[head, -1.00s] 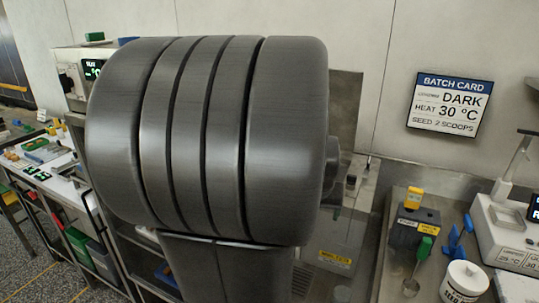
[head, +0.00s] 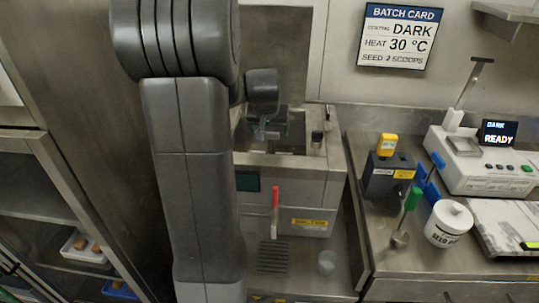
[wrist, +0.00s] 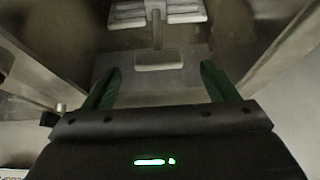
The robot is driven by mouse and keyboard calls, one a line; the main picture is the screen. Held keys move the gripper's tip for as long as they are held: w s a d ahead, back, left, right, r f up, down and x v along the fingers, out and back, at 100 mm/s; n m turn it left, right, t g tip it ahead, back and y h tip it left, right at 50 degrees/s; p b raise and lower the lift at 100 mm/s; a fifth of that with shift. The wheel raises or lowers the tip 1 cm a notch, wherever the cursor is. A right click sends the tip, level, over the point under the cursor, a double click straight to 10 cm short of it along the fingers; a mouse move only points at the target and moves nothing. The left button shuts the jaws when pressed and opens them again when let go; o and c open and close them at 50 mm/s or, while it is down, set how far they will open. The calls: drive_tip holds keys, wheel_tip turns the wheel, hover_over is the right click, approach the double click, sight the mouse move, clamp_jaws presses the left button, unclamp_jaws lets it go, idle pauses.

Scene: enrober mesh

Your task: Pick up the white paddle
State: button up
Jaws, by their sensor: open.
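A pale paddle-like thing (wrist: 157,33) shows in the wrist view, with a slotted head at the top, a thin shaft and a short block at its near end. It appears to be the white paddle. My gripper (wrist: 157,75) is open, with one green finger on each side of the picture and the near block between and just beyond the tips. Nothing is held, and I cannot tell how far the block is below the fingers. In the head view my gripper (head: 277,128) is over the steel tank, and my arm and gripper hide much of the tank's inside.
The steel tank (head: 318,185) has a red-handled lever (head: 275,198) on its front. Right of it, the bench holds a yellow-topped black box (head: 387,175), a green-handled scoop (head: 412,200), a white seed tub (head: 449,222) and a scale reading READY (head: 475,170). Steel walls flank the gripper.

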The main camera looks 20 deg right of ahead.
sight(270, 133)
drive_tip(key=shift+p+x, duration=0.6)
drive_tip(key=shift+x, duration=2.65)
drive_tip(key=shift+w+d, duration=0.1)
drive_tip(key=shift+d, duration=0.05)
drive_tip(key=shift+c, duration=0.4)
drive_tip(key=c, duration=1.4)
